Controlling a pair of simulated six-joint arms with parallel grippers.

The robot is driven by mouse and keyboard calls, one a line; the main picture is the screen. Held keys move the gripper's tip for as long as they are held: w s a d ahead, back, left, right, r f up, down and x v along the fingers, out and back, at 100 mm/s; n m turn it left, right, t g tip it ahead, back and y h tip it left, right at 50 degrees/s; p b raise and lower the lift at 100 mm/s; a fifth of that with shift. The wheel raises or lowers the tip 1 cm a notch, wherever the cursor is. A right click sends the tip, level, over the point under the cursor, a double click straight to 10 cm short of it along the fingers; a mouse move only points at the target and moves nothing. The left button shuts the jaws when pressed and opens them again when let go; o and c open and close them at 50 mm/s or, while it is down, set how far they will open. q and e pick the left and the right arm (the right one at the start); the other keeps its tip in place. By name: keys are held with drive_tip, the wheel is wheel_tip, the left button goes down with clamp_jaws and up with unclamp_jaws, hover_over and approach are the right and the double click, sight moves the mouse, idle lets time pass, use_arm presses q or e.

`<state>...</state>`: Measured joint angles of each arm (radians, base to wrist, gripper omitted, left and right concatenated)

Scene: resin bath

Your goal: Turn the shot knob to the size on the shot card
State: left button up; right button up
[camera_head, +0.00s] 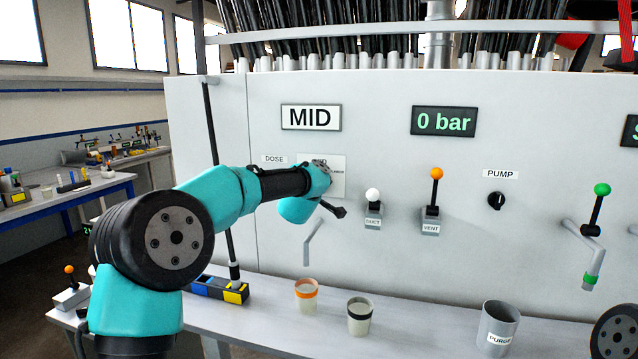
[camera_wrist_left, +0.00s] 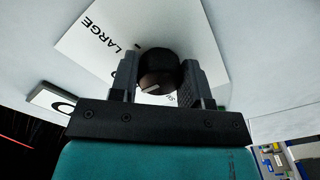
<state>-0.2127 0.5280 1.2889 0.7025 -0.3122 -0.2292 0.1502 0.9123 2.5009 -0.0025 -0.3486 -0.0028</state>
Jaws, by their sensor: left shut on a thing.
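The shot card (camera_head: 311,117) on the panel reads MID. A white dial plate (camera_head: 338,190) below it is partly covered by my left gripper (camera_head: 325,172). In the left wrist view the plate (camera_wrist_left: 205,45) shows the word LARGE and part of another word. The black round shot knob (camera_wrist_left: 158,72) stands between my left fingers, which are shut on it. In the head view the knob is hidden by the gripper. I cannot tell which size it points at. My right gripper is out of view.
Right of the plate are a white-tipped lever (camera_head: 373,195), an orange-tipped vent lever (camera_head: 437,174) and the pump knob (camera_head: 496,201). A pressure display (camera_head: 443,121) reads 0 bar. An orange-banded cup (camera_head: 306,294), a dark-banded cup (camera_head: 359,316) and a purge cup (camera_head: 498,328) stand on the ledge below.

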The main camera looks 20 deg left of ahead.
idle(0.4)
use_arm(q)
drive_tip(key=o, duration=0.9)
drive_tip(key=shift+o, duration=0.2)
drive_tip(key=s, duration=1.7)
drive_tip(key=shift+s, duration=0.2)
drive_tip(key=shift+a, duration=0.1)
